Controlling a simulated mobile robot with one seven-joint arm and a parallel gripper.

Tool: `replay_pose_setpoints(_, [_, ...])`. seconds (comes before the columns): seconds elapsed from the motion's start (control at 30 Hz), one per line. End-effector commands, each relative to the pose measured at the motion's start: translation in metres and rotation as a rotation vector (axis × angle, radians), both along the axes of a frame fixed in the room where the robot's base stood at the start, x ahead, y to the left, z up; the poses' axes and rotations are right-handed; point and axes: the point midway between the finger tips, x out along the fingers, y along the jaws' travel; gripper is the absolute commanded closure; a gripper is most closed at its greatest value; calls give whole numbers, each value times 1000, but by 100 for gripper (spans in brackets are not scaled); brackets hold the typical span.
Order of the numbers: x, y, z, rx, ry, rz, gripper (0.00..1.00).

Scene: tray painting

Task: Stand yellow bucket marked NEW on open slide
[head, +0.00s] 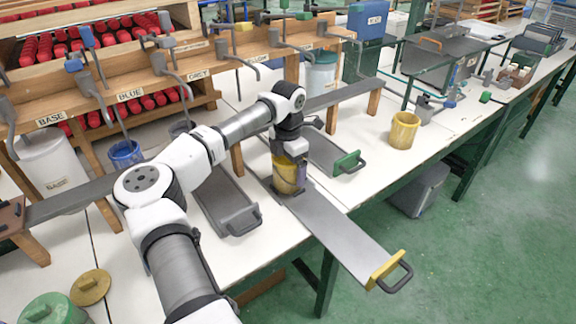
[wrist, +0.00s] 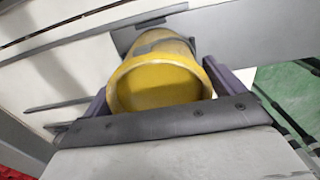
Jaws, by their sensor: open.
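A yellow bucket (head: 286,176) is at my gripper (head: 290,172), low over the inner part of the open slide (head: 335,222). The slide is a long grey plate pulled out past the table edge, with a yellow end block and dark handle. In the wrist view the bucket (wrist: 158,82) sits between two open purple-grey fingers, one on each side, with grey metal behind it. The bucket looks upright and seems to stand on the slide, though its base is partly hidden. No NEW mark is readable.
Another yellow bucket (head: 404,131) stands on the white table to the right. A green-ended slide (head: 335,150) and a grey slide (head: 222,205) flank the open one, both further in. A wooden rack with taps (head: 185,70) runs behind. Green floor lies beyond the table edge.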

Motion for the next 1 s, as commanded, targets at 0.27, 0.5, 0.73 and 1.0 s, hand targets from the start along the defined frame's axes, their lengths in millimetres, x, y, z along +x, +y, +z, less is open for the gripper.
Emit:
replay_pose_setpoints(0.27, [1, 0, 13, 2, -2, 0, 6])
replay_pose_setpoints(0.5, [1, 0, 62, 2, -4, 0, 6])
replay_pose_setpoints(0.73, [1, 0, 105, 2, -2, 1, 6])
replay_pose_setpoints(1.0, [0, 0, 123, 1, -1, 0, 6])
